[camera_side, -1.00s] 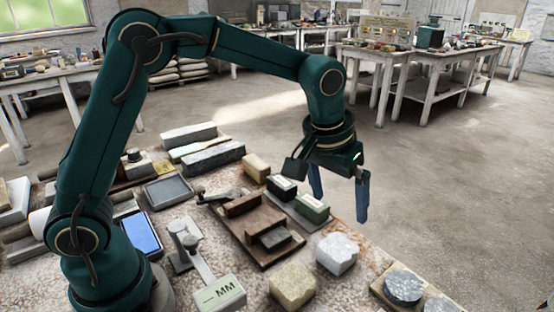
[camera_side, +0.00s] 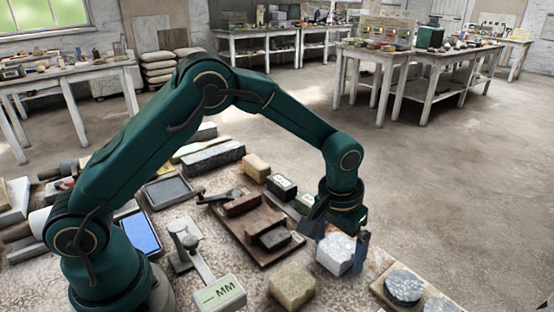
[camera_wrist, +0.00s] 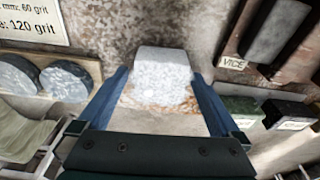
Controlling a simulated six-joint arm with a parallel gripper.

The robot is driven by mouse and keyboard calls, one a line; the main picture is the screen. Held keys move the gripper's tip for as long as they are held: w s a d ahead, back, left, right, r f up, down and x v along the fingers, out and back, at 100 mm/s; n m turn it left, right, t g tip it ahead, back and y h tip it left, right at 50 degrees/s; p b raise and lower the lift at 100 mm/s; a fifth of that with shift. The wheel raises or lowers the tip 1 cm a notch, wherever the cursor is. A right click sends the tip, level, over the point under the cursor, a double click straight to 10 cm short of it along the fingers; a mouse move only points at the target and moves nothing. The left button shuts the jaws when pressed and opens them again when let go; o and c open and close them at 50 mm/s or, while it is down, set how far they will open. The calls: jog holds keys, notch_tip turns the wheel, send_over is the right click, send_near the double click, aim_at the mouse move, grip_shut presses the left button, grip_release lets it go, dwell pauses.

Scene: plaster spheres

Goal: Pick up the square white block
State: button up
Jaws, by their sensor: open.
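The white block (camera_side: 337,253) is pale, speckled and blocky, and rests on the table. My gripper (camera_side: 342,244) is lowered over it with its blue fingers apart. In the side view one finger is at the block's right side and the other is partly hidden near its left. In the wrist view the block (camera_wrist: 161,80) lies between the two open fingers (camera_wrist: 160,88), with a visible gap near each. I cannot tell whether either finger touches it.
A yellowish stone block (camera_side: 292,286) sits close by at the front left. A wooden board with dark blocks (camera_side: 262,235) is to the left. Grey discs (camera_side: 403,285) lie on a board at the right. A scale-like device labelled MM (camera_side: 220,293) stands at the front.

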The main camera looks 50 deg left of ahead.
aim_at(338, 242)
grip_shut()
jog(key=shift+r, duration=0.2)
jog(key=shift+r, duration=0.3)
jog(key=r, duration=0.3)
jog(key=shift+a+r, duration=0.35)
jog(key=shift+r, duration=0.05)
jog(key=s+a+r, duration=0.3)
jog(key=a, duration=0.5)
jog(key=s+a+r, duration=0.3)
jog(key=s+a, duration=0.1)
jog(key=a, duration=0.5)
jog(key=shift+r, duration=0.25)
